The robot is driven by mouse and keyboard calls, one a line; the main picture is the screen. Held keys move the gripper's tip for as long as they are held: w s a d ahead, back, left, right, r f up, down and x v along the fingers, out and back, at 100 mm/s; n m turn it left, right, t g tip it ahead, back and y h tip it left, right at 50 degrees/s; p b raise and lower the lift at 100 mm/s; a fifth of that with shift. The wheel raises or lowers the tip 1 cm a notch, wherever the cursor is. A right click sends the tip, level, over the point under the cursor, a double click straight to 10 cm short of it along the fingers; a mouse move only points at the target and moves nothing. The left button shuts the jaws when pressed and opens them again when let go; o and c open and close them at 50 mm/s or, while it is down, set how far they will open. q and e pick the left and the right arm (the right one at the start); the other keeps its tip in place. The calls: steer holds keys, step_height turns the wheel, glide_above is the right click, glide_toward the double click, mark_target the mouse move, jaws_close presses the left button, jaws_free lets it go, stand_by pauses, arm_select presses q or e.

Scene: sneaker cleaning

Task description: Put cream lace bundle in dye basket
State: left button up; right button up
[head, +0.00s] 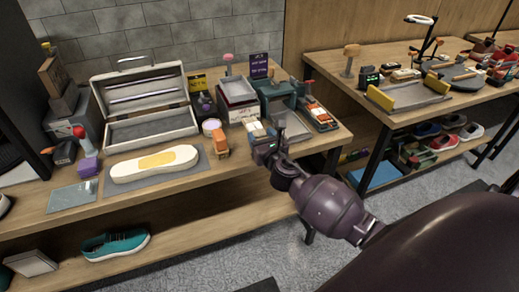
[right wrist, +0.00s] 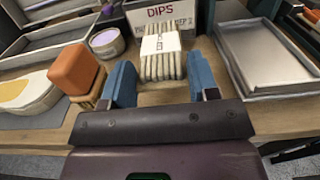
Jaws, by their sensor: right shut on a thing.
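The cream lace bundle (right wrist: 160,62) is a row of pale cords with a white paper band, lying between the two blue fingers of my right gripper (right wrist: 160,82). My right gripper is shut on it, low over the bench's front edge. In the head view the bundle (head: 256,129) shows just beyond the right gripper (head: 265,143). Behind the bundle, the right wrist view shows a white box front (right wrist: 155,16) lettered "DIPS". I cannot tell for sure which container is the dye basket. My left gripper is not in view.
An orange-topped brush (head: 222,143) and a round purple-white tin (head: 210,127) stand left of the bundle. A grey metal tray (right wrist: 268,60) lies to its right. A white sole (head: 153,164) rests on a grey mat. An open grey case (head: 150,128) stands behind.

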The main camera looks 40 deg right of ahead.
steer(key=shift+f, duration=0.35)
step_height(320, 180, down, 3)
steer(key=shift+f+b, duration=0.1)
steer(key=shift+b, duration=0.65)
steer(key=shift+f, duration=0.1)
steer(key=shift+f, duration=0.15)
steer(key=o, duration=0.9)
